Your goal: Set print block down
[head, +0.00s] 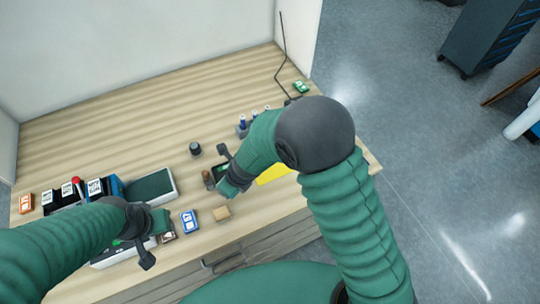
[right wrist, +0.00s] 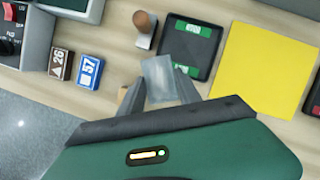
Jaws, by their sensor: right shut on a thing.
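My right gripper (right wrist: 160,82) is shut on a pale grey block (right wrist: 158,78), which I take to be the print block. The block is between the two fingers, just below a black pad with green labels (right wrist: 190,46) in the right wrist view. Its underside is hidden, so I cannot tell whether it touches the table. In the head view the right gripper (head: 223,187) is near the pad, and its arm hides most of the block. My left gripper (head: 141,235) is over the front left of the table; its finger opening cannot be made out.
A wooden-handled stamp (right wrist: 144,22) stands left of the pad. A yellow sheet (right wrist: 265,66) lies right of it. Brown (right wrist: 61,64) and blue (right wrist: 89,71) numbered blocks lie to the left. The back of the table (head: 150,115) is clear.

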